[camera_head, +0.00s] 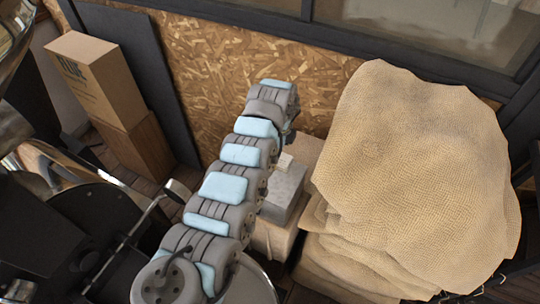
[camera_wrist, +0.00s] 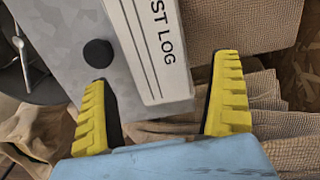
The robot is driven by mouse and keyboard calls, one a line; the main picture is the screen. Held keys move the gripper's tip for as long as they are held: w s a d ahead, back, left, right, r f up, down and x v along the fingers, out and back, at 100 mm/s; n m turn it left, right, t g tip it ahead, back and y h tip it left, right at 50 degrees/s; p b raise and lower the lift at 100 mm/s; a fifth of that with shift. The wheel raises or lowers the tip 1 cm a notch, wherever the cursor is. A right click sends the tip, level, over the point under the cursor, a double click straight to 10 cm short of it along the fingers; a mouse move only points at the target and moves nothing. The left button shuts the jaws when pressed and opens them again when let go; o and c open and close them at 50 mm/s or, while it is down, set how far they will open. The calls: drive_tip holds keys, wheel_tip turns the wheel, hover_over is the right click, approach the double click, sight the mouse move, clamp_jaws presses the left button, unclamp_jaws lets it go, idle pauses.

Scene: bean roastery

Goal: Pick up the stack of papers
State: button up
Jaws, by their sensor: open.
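The stack of papers (camera_wrist: 152,45) is white with dark ruled lines and the letters "ST LOG" in the wrist view. It lies on a grey, metal-looking surface (camera_wrist: 60,50), next to a round black spot. My gripper (camera_wrist: 163,72) is open, with its yellow fingers apart. One finger shows left of the papers' near end, the other to the right of it. Nothing is held; whether a finger touches the papers cannot be told. In the head view a small pale patch on a grey box (camera_head: 284,188) may be the papers; my arm hides the gripper there.
A big pile of burlap sacks (camera_head: 415,170) stands close on the right of the grey box. A wood-chip board wall (camera_head: 215,60) is behind. A cardboard box (camera_head: 95,80) stands at the left. Dark machinery (camera_head: 60,225) fills the lower left.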

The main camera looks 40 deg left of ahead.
sight(279, 157)
drive_tip(key=shift+f, duration=1.5)
drive_tip(key=c, duration=1.4)
drive_tip(key=shift+o, duration=0.2)
